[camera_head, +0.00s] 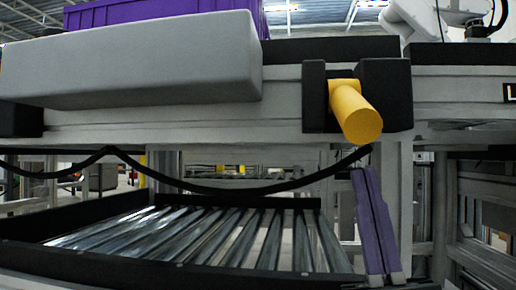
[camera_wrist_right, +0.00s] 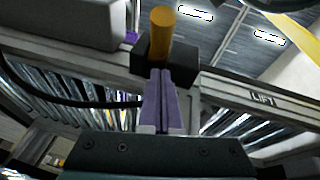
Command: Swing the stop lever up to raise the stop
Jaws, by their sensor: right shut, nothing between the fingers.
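The stop lever (camera_head: 357,112) is a yellow-orange cylinder. It sticks out toward me and slightly down from a black block (camera_head: 315,96) on the front rail. In the right wrist view the lever (camera_wrist_right: 161,38) stands in front of the black block (camera_wrist_right: 150,62), just beyond the fingertips. My right gripper (camera_head: 363,172) has purple fingers, shut together and empty, pointing up from below. Its tips are just below the lever in the head view. I cannot tell whether they touch it. In the wrist view the gripper (camera_wrist_right: 161,73) lines up with the lever. My left gripper is not in view. I cannot make out the stop itself.
A big grey housing (camera_head: 130,65) juts from the rail left of the lever. A purple crate (camera_head: 150,12) sits above behind it. A lower roller bed (camera_head: 200,240) and a hanging black cable (camera_head: 240,190) are below. A "LIFT" label (camera_wrist_right: 263,99) is on the rail at right.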

